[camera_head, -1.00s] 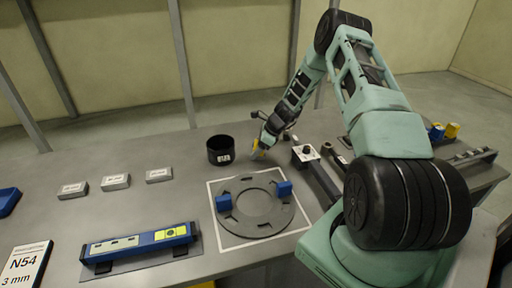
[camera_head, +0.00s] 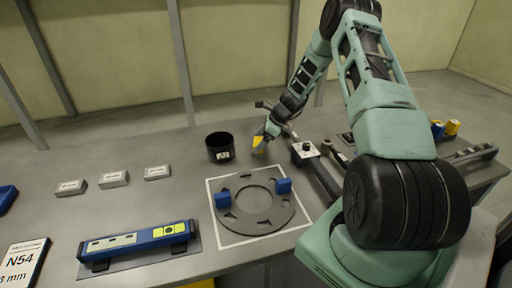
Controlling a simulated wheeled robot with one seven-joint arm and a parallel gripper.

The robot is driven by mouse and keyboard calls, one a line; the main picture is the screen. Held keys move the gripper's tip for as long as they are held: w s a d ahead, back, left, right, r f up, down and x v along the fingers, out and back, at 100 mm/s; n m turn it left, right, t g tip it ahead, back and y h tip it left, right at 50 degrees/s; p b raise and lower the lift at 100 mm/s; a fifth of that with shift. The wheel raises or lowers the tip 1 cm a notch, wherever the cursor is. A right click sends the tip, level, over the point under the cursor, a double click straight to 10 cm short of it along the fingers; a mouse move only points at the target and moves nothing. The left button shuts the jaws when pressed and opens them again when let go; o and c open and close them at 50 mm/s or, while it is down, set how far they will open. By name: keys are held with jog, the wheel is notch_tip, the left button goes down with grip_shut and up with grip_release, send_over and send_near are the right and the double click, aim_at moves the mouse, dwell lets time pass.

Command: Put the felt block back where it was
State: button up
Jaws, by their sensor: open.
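A small yellow piece (camera_head: 259,143), perhaps the felt block, shows at the back of the bench, just right of a black cup (camera_head: 220,147). My gripper (camera_head: 269,131) is just above and right of it, jaws open. The jaws are small in the view, and I cannot tell whether they touch the yellow piece. The grey round turret plate (camera_head: 252,222) lies in a white square outline in front. Two blue blocks sit on its rim, one at the left (camera_head: 223,200) and one at the right (camera_head: 284,186).
A blue level-like bar (camera_head: 137,243) lies front left, with a label card reading N54 (camera_head: 24,262). Several small labelled blocks (camera_head: 114,179) stand behind it. Dark tools and a post fixture (camera_head: 306,151) crowd the right, beside my arm. Bench between bar and cup is clear.

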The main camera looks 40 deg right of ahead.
jog(key=b+v, duration=0.2)
jog(key=v, duration=0.6)
jog(key=s+a+r+n+g, duration=0.1)
jog(key=s+a+r+n, duration=0.15)
jog(key=a+n, duration=0.6)
jog(key=s+a+r+n+g, duration=0.2)
jog(key=a+r+n, duration=0.15)
jog(key=a, duration=1.05)
jog(key=s+a+r+n+g, duration=0.15)
jog(key=a+r+n, duration=0.3)
jog(key=a, duration=0.65)
jog(key=s+a+r+n+h, duration=0.1)
jog(key=s+a+n, duration=0.3)
jog(key=s+n, duration=0.2)
jog(key=s+a+r+n+h, duration=0.1)
jog(key=s+a+n, duration=0.3)
jog(key=s, duration=0.6)
jog(key=s+a+r+n+h, duration=0.1)
jog(key=s+a+n, duration=0.2)
jog(key=s+n, duration=0.6)
jog(key=shift+a+h, duration=0.4)
jog(key=shift+s+g, duration=0.1)
jog(key=shift+g, duration=0.15)
